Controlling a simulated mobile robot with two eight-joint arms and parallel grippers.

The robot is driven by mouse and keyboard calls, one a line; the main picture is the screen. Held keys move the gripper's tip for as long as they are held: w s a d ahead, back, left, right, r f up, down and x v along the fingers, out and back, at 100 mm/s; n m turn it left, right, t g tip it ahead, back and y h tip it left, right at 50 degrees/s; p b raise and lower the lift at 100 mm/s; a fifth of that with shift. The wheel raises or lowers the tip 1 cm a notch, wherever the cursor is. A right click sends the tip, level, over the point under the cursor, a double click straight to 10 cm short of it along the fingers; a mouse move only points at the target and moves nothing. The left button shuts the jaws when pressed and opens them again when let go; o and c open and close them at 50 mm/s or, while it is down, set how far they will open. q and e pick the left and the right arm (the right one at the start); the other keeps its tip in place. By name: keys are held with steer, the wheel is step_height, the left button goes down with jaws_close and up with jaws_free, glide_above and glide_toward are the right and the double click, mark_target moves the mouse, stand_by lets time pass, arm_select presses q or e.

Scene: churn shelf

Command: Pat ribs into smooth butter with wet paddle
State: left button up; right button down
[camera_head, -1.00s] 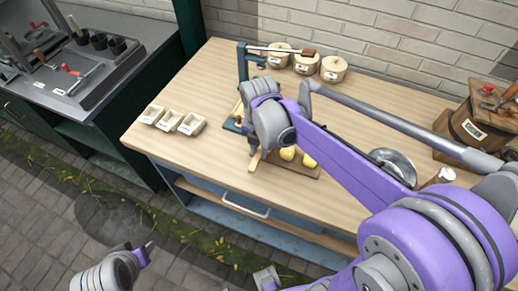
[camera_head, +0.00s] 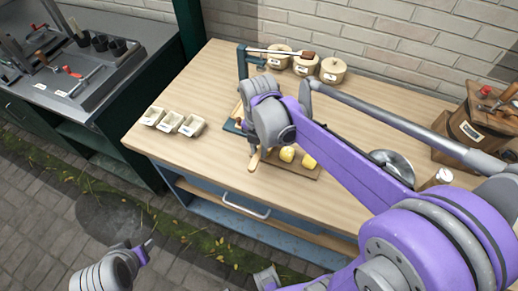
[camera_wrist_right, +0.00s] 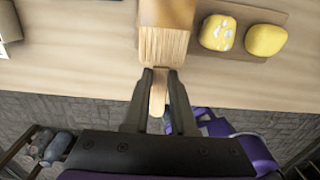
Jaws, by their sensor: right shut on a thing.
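My right gripper (camera_wrist_right: 157,82) is shut on the handle (camera_wrist_right: 157,100) of a wooden paddle (camera_wrist_right: 165,38) with a ribbed face; in the head view the handle (camera_head: 254,160) points down from the gripper. Two yellow butter pieces, the left (camera_wrist_right: 217,33) and the right (camera_wrist_right: 265,39), rest on a brown board (camera_wrist_right: 282,17). The left piece has pale marks on top. The paddle is left of both pieces and apart from them in the wrist view. The butter also shows in the head view (camera_head: 287,154). My left gripper (camera_head: 149,244) hangs in front of the bench, its jaw state unclear.
The wooden bench (camera_head: 215,75) has three small trays (camera_head: 170,122) at the left and three lidded pots (camera_head: 333,69) at the back. A metal bowl (camera_head: 394,160) and a wooden tub (camera_head: 470,125) stand at the right. Bare bench top lies around the trays.

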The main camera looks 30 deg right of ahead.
steer(key=shift+w+r+p, duration=0.1)
steer(key=shift+r+p, duration=1.25)
steer(key=shift+r, duration=1.4)
arm_select(q)
steer(key=r, duration=0.1)
steer(key=w+r, duration=0.2)
steer(key=r, duration=0.1)
steer(key=shift+r, duration=0.1)
steer(key=shift+s, duration=0.2)
arm_select(e)
steer(key=shift+f, duration=0.15)
steer(key=shift+f+b, duration=1.35)
steer(key=shift+f, duration=1.2)
arm_select(q)
steer(key=f, duration=0.1)
steer(key=s+f, duration=0.1)
steer(key=f, duration=0.2)
steer(key=shift+s+f, duration=0.2)
steer(key=shift+s, duration=0.1)
steer(key=shift+s+f+b, duration=0.2)
steer(key=shift+f+b, duration=0.5)
steer(key=shift+b, duration=0.05)
arm_select(e)
steer(key=shift+f, duration=0.85)
